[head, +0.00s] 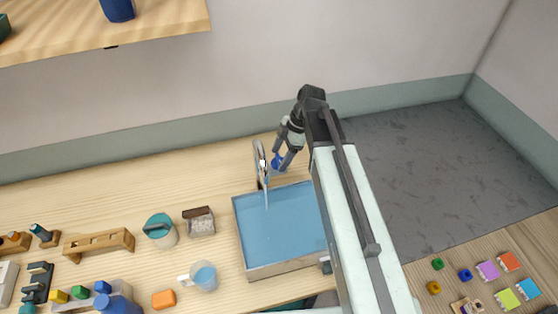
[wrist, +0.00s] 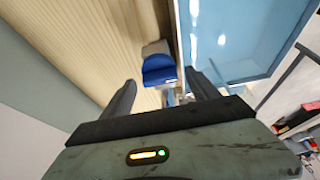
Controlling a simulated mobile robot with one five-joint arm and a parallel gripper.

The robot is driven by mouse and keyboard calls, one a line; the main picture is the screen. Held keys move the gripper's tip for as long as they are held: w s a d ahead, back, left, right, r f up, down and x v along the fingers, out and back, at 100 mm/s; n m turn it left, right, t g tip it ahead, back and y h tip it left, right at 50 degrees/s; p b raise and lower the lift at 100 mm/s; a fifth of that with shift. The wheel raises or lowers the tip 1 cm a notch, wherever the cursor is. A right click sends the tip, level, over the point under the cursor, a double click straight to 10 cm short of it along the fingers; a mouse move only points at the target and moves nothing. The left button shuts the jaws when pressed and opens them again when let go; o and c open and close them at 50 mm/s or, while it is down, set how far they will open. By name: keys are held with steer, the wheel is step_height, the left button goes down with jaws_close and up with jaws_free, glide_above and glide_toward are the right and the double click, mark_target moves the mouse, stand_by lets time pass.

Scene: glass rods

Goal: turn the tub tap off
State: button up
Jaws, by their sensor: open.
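The tub (head: 248,268) is a shallow wooden-walled basin holding blue water, at the middle of the table in the head view. A grey tap (head: 259,158) stands at its back left edge, and a thin pale stream seems to fall from it into the water. A blue tap handle (head: 279,161) sits just right of the tap. It also shows in the wrist view as a blue knob (wrist: 159,70) with a grey part behind it. My gripper (head: 282,158) is open over the handle, with the handle showing between its fingers in the wrist view. Contact cannot be told.
Left of the tub stand a teal-lidded jar (head: 160,230), a small brown-topped box (head: 200,221), a water jug (head: 203,277) and an orange block (head: 163,299). A wooden rack (head: 98,242) is further left. A shelf (head: 120,35) hangs above the table.

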steer(key=shift+r, duration=0.1)
steer(key=c, duration=1.2)
steer(key=shift+a, duration=0.1)
steer(key=shift+c, duration=0.9)
